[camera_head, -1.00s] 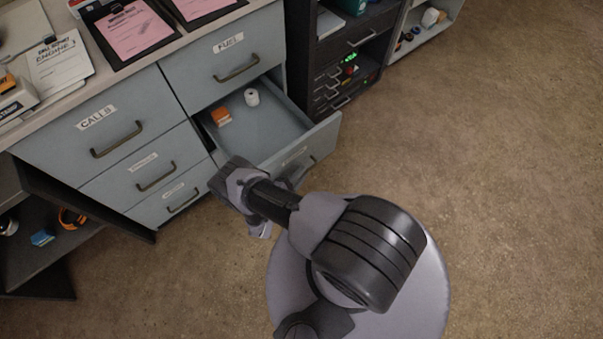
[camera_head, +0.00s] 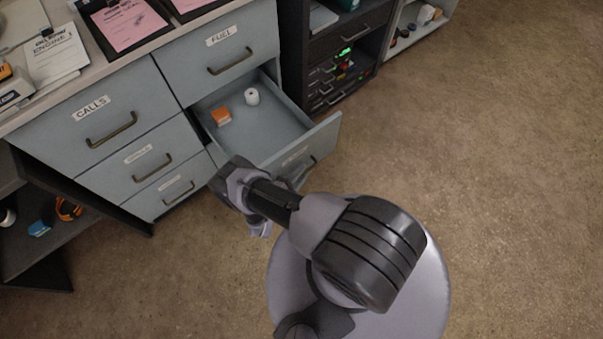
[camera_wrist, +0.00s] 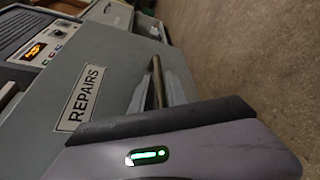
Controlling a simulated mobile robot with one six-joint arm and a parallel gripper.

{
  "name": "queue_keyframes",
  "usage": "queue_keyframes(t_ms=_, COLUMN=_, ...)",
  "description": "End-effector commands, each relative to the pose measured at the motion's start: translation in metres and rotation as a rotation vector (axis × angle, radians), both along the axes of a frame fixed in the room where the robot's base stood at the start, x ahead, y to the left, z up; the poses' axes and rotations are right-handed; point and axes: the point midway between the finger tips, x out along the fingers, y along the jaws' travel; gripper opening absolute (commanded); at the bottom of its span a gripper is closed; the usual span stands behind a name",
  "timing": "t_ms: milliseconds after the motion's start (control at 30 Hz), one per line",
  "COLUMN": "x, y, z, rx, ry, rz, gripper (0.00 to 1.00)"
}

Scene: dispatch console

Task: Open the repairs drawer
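The repairs drawer (camera_head: 262,128) is the grey drawer under the FUEL drawer, and it stands well out of the cabinet. An orange block (camera_head: 221,115) and a white roll (camera_head: 252,97) lie inside it. Its front with the REPAIRS label (camera_wrist: 83,97) shows in the wrist view. My gripper (camera_wrist: 161,88) is at the drawer's bar handle (camera_wrist: 157,72), with a finger on either side of the bar, and looks shut on it. In the head view my arm partly hides the gripper and the lower drawer front.
The CALLS drawer (camera_head: 104,122), FUEL drawer (camera_head: 229,55) and two smaller drawers to the left are closed. A dark shelf unit (camera_head: 338,50) stands right of the cabinet. Papers and clipboards lie on the counter. The floor (camera_head: 480,190) to the right is clear.

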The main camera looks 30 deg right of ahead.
Motion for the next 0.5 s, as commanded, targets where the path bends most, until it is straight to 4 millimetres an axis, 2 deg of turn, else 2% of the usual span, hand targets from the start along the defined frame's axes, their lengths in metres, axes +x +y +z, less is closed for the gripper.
queue_keyframes(t_ms=267, x=-0.001, y=0.006, z=0.002, rx=0.000, ry=0.000, rz=0.005, gripper=0.20)
queue_keyframes(t_ms=367, x=-0.007, y=0.021, z=0.007, rx=0.000, ry=0.001, rz=0.007, gripper=0.20)
queue_keyframes(t_ms=500, x=-0.019, y=0.051, z=0.015, rx=0.001, ry=-0.001, rz=0.008, gripper=0.20)
